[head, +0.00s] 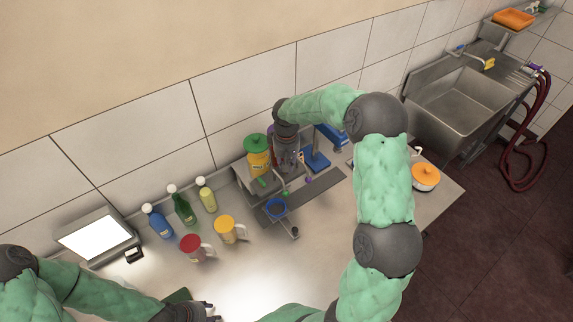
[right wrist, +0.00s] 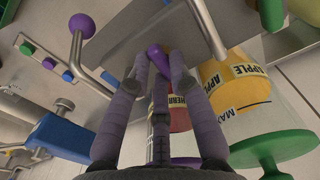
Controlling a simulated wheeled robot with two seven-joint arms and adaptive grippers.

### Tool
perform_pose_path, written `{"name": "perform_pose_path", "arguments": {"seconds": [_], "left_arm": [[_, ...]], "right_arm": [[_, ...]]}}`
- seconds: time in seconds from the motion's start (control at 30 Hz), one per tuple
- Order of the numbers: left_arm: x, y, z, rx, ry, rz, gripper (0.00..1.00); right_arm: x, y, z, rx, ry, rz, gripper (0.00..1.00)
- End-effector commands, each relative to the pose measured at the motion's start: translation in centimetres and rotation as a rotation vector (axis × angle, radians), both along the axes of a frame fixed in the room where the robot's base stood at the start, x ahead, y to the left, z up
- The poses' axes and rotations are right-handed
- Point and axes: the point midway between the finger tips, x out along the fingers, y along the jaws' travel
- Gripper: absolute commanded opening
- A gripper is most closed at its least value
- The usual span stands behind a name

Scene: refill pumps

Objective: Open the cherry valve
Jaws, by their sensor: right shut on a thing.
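In the right wrist view a red container (head: 271,133) (right wrist: 180,113) with a partly covered label reading "HERR" stands behind my fingers. My right gripper (right wrist: 158,62) is shut on a purple handle (right wrist: 157,58), which shows between its fingertips beside the red container. Whether this handle has turned cannot be told. In the head view my right gripper (head: 286,150) reaches down over the dispensers and hides much of them. My left gripper (head: 210,311) is at the bottom edge, empty, its fingertips apart.
A yellow apple container (head: 258,160) with a green lid stands beside the red one. A purple ball knob (right wrist: 82,25) sits on a bent rod. Bottles (head: 184,209), mugs (head: 192,248) and an orange-lidded pot (head: 425,177) share the counter.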

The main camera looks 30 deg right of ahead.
Motion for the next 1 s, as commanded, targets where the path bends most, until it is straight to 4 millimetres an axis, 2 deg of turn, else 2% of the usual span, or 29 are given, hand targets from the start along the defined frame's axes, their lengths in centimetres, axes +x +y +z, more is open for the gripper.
{"name": "perform_pose_path", "arguments": {"seconds": [0.3, 0.7, 0.73, 0.8, 1.0], "left_arm": [[0.0, 0.0, -0.03, 0.0, 0.0, 0.0, 0.4], [0.0, 0.0, -0.03, 0.0, 0.0, 0.0, 0.4], [0.0, 0.0, -0.03, 0.0, 0.0, 0.0, 0.4], [0.0, 0.0, -0.03, 0.0, 0.0, 0.0, 0.4], [0.0, 0.0, -0.03, 0.0, 0.0, 0.0, 0.4]], "right_arm": [[0.1, -0.01, 0.06, 0.0, -0.002, 0.074, 0.0], [0.12, -0.02, 0.08, -0.001, -0.003, 0.08, 0.0], [0.12, -0.02, 0.08, -0.001, -0.003, 0.08, 0.24], [0.12, -0.02, 0.08, -0.001, -0.003, 0.079, 0.44], [0.08, 0.0, 0.04, 0.0, -0.002, 0.078, 0.45]]}}
